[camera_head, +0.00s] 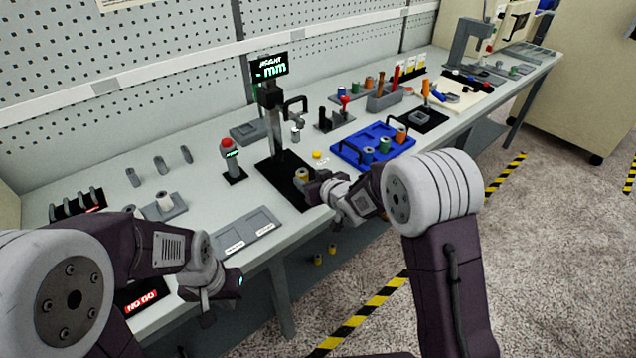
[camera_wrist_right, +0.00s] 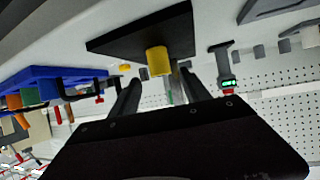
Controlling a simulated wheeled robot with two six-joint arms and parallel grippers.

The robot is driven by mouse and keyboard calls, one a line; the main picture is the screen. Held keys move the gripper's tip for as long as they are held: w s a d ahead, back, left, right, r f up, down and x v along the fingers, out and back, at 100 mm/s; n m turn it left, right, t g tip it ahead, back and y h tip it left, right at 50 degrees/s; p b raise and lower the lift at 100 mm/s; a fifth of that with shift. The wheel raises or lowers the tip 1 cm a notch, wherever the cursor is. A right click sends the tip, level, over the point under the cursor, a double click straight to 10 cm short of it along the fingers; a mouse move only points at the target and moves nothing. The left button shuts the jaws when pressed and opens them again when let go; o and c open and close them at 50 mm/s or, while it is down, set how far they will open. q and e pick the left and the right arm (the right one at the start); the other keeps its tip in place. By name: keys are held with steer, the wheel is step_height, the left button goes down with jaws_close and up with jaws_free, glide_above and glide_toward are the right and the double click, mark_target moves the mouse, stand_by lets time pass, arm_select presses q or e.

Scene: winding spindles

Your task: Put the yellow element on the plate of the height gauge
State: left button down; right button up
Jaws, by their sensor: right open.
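The height gauge has a black plate (camera_head: 270,170), a dark column and a lit display (camera_head: 270,68). A yellow element (camera_head: 302,174), a short cylinder, appears to stand upright on the front right part of the plate, beside my right gripper (camera_head: 322,187). In the right wrist view the yellow element (camera_wrist_right: 158,61) shows against the black plate (camera_wrist_right: 125,38), just beyond and between the open fingers of my right gripper (camera_wrist_right: 160,92), apparently not clamped. My left gripper (camera_head: 228,285) hangs low near the table's front edge at the left; its fingers cannot be made out clearly.
A blue tray (camera_head: 345,152) with coloured cylinders stands right of the gauge. A small yellow piece (camera_head: 318,155) lies between them. A red-button post (camera_head: 230,160) is left of the gauge. A grey two-part tray (camera_head: 247,232) lies in front. Several grey pieces stand at the left.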

steer(key=v, duration=0.7)
steer(key=shift+s, duration=0.25)
steer(key=shift+d, duration=0.1)
steer(key=s+d+f+m+g+h, duration=0.1)
steer(key=s+d+f+g, duration=0.2)
steer(key=s, duration=0.5)
steer(key=s+d+f+m+g+h, duration=0.2)
steer(key=s+d+f+g, duration=0.1)
steer(key=s, duration=0.5)
steer(key=s+d+f+m+g+h, duration=0.2)
steer(key=s+d+f+g, duration=0.2)
steer(key=s+d, duration=0.3)
steer(key=shift+s, duration=0.65)
